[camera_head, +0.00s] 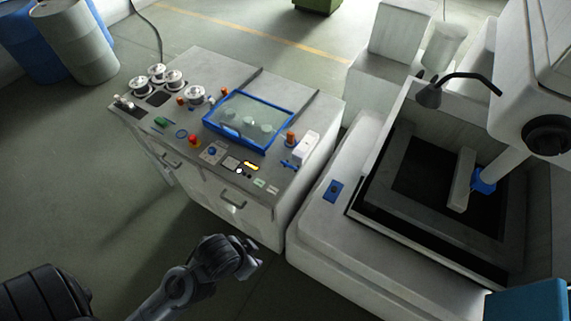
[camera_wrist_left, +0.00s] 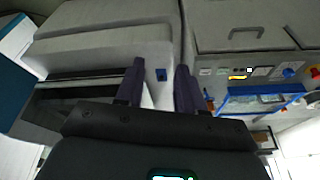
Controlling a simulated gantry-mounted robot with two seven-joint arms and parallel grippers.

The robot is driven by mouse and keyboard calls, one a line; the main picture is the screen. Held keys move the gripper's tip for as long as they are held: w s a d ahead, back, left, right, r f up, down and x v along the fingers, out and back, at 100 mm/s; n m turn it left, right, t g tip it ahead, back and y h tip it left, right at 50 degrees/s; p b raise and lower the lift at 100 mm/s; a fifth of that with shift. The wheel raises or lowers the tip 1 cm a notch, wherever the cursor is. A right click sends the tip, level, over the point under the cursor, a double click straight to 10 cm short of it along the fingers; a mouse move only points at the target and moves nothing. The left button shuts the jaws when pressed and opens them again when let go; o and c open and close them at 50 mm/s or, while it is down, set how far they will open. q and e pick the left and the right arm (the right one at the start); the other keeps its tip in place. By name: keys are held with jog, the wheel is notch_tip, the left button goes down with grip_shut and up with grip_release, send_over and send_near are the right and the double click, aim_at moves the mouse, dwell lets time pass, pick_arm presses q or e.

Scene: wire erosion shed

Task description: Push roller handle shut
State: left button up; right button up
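A grey console (camera_head: 210,62) bears small controls and a blue-framed clear cover (camera_head: 250,120). A small blue lever-like part (camera_head: 290,163) sits beside a white block (camera_head: 306,147) and an orange knob (camera_head: 291,138) at its right end. I cannot tell for sure which part is the roller handle, or whether it is open or shut. My left gripper (camera_head: 250,262) is in front of the console, low and apart from it. In the left wrist view its two dark fingers (camera_wrist_left: 158,85) stand apart with nothing between them. My right gripper is not in view.
A large white machine with a dark recessed tank (camera_head: 415,240) stands to the right, its blue panel (camera_head: 333,190) near the console. White spools (camera_head: 174,79), a red button (camera_head: 194,141) and a drawer handle (camera_head: 232,203) are on the console.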

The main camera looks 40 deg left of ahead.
pick_arm(q)
jog(key=shift+d, duration=0.1)
jog(key=c, duration=0.5)
jog(key=shift+w+m, duration=0.1)
jog(key=shift+m, duration=0.4)
grip_shut()
jog(key=w+a+f+m+t+b, duration=0.25)
jog(key=w+f+m, duration=0.35)
jog(key=m, duration=0.6)
jog(key=w+a+f+m+t+b, duration=0.1)
jog(key=w+f+m+t+b, duration=0.2)
jog(key=w+f+m, duration=0.55)
jog(key=w+a+m+t+y+b, duration=0.1)
jog(key=w+a+m+b, duration=0.3)
jog(key=a, duration=0.3)
jog(key=w+a+m+t+y+b, duration=0.1)
jog(key=w+a+m+t+b, duration=0.1)
jog(key=w+a+m+b, duration=0.2)
jog(key=a+f+m, duration=0.1)
jog(key=a+m, duration=0.1)
jog(key=a, duration=0.1)
jog(key=shift+w+a+m, duration=0.2)
jog(key=shift+a+m, duration=0.15)
jog(key=shift+a, duration=0.05)
